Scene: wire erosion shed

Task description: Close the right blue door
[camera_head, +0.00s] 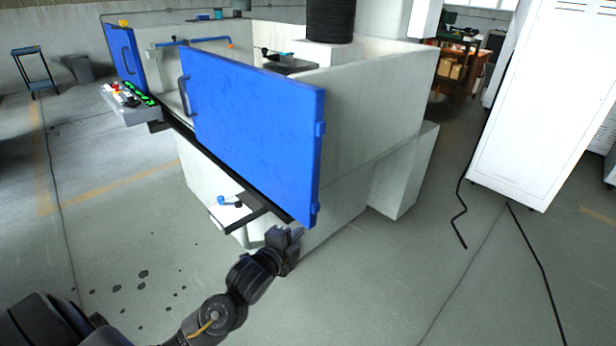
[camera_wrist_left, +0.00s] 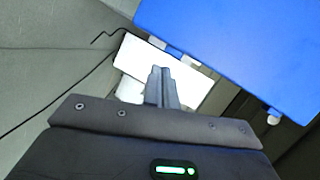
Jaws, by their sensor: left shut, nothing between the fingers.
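The right blue door (camera_head: 255,125) is the large blue panel on the near side of the white machine. It stands swung outward on hinges at its right edge, with a dark handle (camera_head: 184,97) at its left end. My left gripper (camera_head: 290,236) is shut and empty, just below the door's lower right corner. In the left wrist view the shut fingers (camera_wrist_left: 161,84) show beside the blue door (camera_wrist_left: 245,45), which fills the upper right. I cannot tell whether they touch it. The other blue door (camera_head: 122,50) is at the far left of the machine. My right gripper is not in view.
The white machine body (camera_head: 375,125) stands behind the door. A control panel (camera_head: 128,100) with green lights sticks out at its left. A small shelf (camera_head: 235,212) juts out below the door. A white cabinet (camera_head: 545,100) and black floor cables (camera_head: 460,215) are at right. The floor at left is open.

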